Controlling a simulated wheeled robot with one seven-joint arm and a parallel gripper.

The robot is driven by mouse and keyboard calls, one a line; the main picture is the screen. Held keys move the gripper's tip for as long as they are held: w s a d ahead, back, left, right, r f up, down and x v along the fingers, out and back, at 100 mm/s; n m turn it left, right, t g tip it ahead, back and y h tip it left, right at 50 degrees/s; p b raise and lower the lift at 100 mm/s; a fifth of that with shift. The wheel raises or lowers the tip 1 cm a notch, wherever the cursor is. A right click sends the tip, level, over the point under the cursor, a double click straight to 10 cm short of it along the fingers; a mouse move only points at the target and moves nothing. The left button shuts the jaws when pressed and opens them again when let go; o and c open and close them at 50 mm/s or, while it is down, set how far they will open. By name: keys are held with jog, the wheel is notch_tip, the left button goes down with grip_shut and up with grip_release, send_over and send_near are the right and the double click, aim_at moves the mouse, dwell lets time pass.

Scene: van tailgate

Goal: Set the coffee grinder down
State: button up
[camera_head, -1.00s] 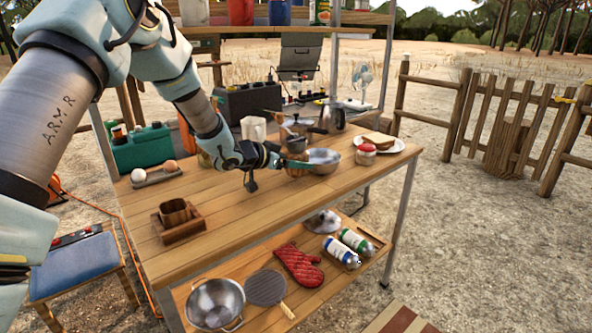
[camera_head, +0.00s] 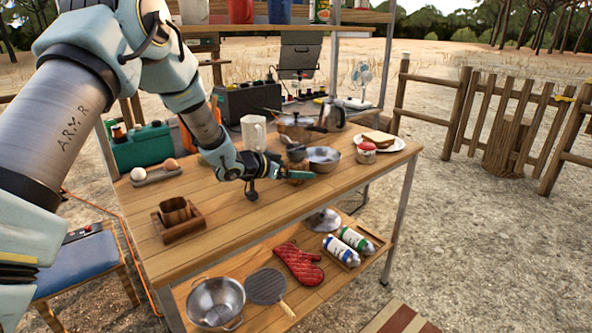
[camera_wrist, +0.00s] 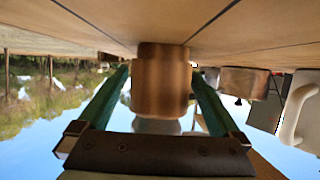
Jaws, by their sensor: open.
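The coffee grinder (camera_head: 297,165) has a round wooden body and a dark top. It stands upright on the wooden table (camera_head: 240,222), left of a metal bowl. My gripper (camera_head: 298,175) is low over the table, with its teal fingers at the grinder. The inverted wrist view shows the grinder's wooden body (camera_wrist: 162,80) between the two spread fingers of my gripper (camera_wrist: 160,92), with its base against the tabletop. The fingers are open, with gaps visible beside the body. The lower grinder is partly hidden by a finger in the head view.
A white pitcher (camera_head: 253,133) and kettle (camera_head: 332,117) stand behind. A wooden tray (camera_head: 181,228) sits front left. The front middle tabletop is clear.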

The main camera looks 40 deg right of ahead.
jog(key=shift+r, duration=0.15)
jog(key=b+v, duration=0.1)
jog(key=v, duration=1.1)
jog(key=shift+a, duration=0.1)
